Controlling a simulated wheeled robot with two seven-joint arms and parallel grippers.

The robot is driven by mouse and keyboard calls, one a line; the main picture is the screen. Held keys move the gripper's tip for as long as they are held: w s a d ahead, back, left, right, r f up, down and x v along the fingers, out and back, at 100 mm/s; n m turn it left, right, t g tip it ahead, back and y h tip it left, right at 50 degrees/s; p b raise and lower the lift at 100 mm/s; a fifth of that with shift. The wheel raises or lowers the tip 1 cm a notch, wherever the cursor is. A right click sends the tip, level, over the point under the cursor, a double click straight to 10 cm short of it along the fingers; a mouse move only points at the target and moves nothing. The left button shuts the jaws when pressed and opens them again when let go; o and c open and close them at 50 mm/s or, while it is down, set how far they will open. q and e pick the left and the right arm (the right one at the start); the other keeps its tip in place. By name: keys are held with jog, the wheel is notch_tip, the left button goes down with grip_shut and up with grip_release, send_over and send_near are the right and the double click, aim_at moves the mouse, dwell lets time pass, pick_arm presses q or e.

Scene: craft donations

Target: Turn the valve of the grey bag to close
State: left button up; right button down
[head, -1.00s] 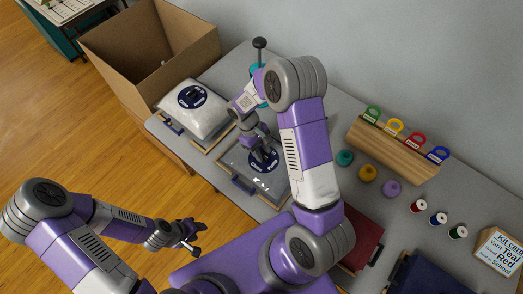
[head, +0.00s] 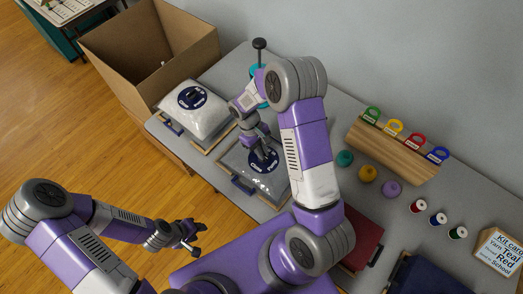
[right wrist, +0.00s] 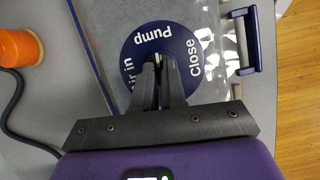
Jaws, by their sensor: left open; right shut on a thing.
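The grey bag (head: 279,184) lies flat on the table in the head view, clear and shiny, with a round dark blue valve disc (head: 257,168). In the right wrist view the disc (right wrist: 140,42) reads "Pump", "Close" and "Air in", the last partly covered. My right gripper (head: 265,155) points down at the disc's middle. Its fingers (right wrist: 159,65) are shut on the valve's knob, which they mostly hide, so its exact setting cannot be told. My left gripper (head: 191,243) is open and empty, left of the table and away from the bag.
A fuller white bag (head: 208,116) with its own blue disc lies to the left. A cardboard box (head: 135,65) stands behind it. A wooden rack (head: 390,150) with coloured rings and several spools are on the right. An orange spool (right wrist: 18,47) shows in the right wrist view.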

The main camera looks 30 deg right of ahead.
jog(key=m+y, duration=0.1)
jog(key=m, duration=0.3)
jog(key=shift+d+y, duration=0.2)
jog(key=shift+y, duration=0.2)
jog(key=m, duration=0.2)
jog(key=m+y+p, duration=0.1)
jog(key=m, duration=0.1)
jog(key=shift+d+m+y, duration=0.2)
jog(key=shift+m+y, duration=0.1)
jog(key=shift+m, duration=0.1)
jog(key=m, duration=0.2)
jog(key=m+t+y, duration=0.1)
jog(key=m, duration=0.1)
jog(key=shift+s+d+p, duration=0.15)
jog(key=shift+s+p, duration=0.05)
jog(key=shift+p, duration=0.15)
jog(key=shift+s+d+m+t+y, duration=0.1)
jog(key=shift+m+t+y, duration=0.55)
jog(key=shift+m, duration=1.15)
jog(key=shift+m+t, duration=0.25)
jog(key=shift+m, duration=0.05)
jog(key=c, duration=1.2)
grip_release()
jog(key=p+v, duration=0.1)
jog(key=v, duration=0.6)
jog(key=shift+r+p, duration=0.3)
jog(key=shift+p, duration=0.05)
